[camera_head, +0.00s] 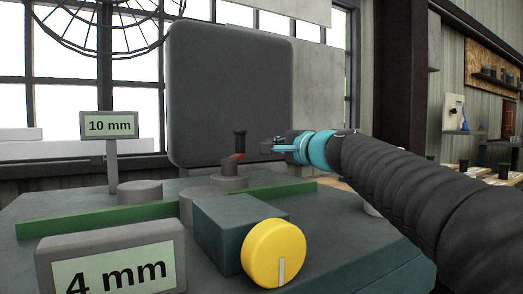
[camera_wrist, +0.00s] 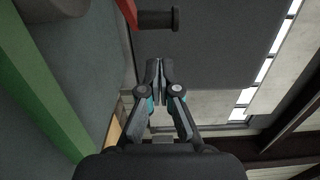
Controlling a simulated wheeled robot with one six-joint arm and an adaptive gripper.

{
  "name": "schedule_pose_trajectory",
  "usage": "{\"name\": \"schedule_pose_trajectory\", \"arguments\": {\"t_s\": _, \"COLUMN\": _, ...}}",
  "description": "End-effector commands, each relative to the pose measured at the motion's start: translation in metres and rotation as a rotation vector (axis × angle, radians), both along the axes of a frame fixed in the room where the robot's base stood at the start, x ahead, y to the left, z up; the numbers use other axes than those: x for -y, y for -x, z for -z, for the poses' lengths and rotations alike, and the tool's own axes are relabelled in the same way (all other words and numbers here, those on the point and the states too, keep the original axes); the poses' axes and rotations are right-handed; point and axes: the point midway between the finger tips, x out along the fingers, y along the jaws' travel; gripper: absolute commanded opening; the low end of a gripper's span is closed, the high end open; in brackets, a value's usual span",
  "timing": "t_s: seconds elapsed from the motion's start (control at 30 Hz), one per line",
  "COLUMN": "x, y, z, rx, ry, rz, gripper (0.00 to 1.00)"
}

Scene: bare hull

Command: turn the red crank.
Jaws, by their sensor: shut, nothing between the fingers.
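The red crank (camera_head: 236,156) is a short red arm on a grey round hub at the far middle of the bench in the head view. Its black upright handle (camera_head: 240,142) stands at one end. In the wrist view the red arm (camera_wrist: 129,12) and the black handle (camera_wrist: 158,19) show at the top edge, the arm partly cut off. My gripper (camera_head: 266,147) comes in from the right, its fingertips just right of the handle in the head view. In the wrist view its closed fingertips (camera_wrist: 159,68) are empty and apart from the handle.
A green bar (camera_head: 98,219) runs along the bench on both sides of the hub. A dark box with a yellow knob (camera_head: 273,254) stands in front. Signs "4 mm" (camera_head: 117,270) and "10 mm" (camera_head: 110,125) stand at left. A large dark panel (camera_head: 230,90) rises behind.

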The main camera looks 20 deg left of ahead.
Motion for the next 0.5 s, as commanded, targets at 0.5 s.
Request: {"name": "schedule_pose_trajectory", "arguments": {"t_s": 0.5, "x": -0.060, "y": -0.049, "z": -0.003, "rx": -0.001, "ry": 0.000, "rz": -0.001, "gripper": 0.00}}
